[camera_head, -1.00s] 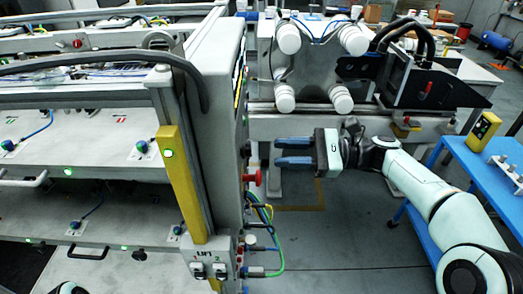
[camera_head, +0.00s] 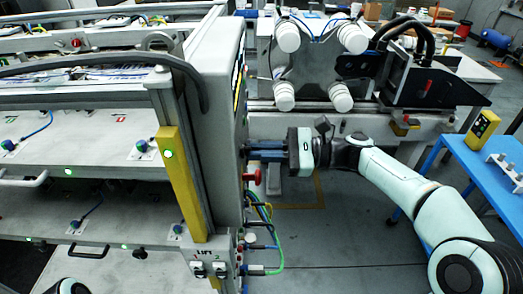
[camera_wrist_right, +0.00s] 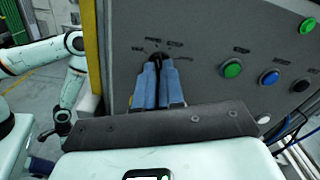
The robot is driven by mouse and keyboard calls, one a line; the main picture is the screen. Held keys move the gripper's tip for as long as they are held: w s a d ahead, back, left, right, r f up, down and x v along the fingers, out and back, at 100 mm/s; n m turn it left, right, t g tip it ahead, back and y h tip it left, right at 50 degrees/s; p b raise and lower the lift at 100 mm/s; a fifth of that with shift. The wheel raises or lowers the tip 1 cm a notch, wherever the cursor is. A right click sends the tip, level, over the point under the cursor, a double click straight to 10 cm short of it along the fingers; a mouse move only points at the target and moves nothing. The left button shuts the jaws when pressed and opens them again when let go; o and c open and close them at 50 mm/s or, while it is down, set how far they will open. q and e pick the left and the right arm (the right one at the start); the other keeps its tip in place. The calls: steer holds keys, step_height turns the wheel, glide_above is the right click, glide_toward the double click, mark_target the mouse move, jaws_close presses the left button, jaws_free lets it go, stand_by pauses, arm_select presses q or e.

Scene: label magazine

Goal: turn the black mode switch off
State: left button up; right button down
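The black mode switch (camera_wrist_right: 158,58) is on the grey side panel (camera_wrist_right: 205,45), below small printed labels. My right gripper (camera_wrist_right: 157,72) has its blue fingers on either side of the switch, drawn close together on it. The fingers hide most of the switch, so its exact turn angle is unclear. In the head view the right gripper (camera_head: 252,150) reaches left to the panel, just above a red button, and the switch itself is hidden there. My left gripper is not seen in the head view; only a bit of its arm shows at the bottom left.
Green (camera_wrist_right: 231,68), blue (camera_wrist_right: 269,77) and black (camera_wrist_right: 301,85) buttons sit to the right of the switch, with another green one higher up. The red button (camera_head: 252,174) and coloured cables (camera_head: 268,235) are below the gripper. A blue table (camera_head: 490,170) stands right.

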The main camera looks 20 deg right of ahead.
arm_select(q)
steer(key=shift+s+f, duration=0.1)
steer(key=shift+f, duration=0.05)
arm_select(e)
steer(key=n+b, duration=0.2)
steer(key=n, duration=0.1)
steer(key=shift+f+n+b, duration=0.15)
steer(key=shift+n+b, duration=0.15)
steer(key=shift+n, duration=0.1)
steer(key=n+b, duration=0.2)
steer(key=n, duration=0.1)
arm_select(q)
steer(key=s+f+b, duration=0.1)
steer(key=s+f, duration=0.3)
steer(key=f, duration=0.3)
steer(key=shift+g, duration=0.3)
arm_select(e)
steer(key=shift+n, duration=1)
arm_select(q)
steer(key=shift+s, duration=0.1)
arm_select(e)
steer(key=c, duration=1.2)
jaws_free()
steer(key=shift+c, duration=0.2)
steer(key=shift+d, duration=0.1)
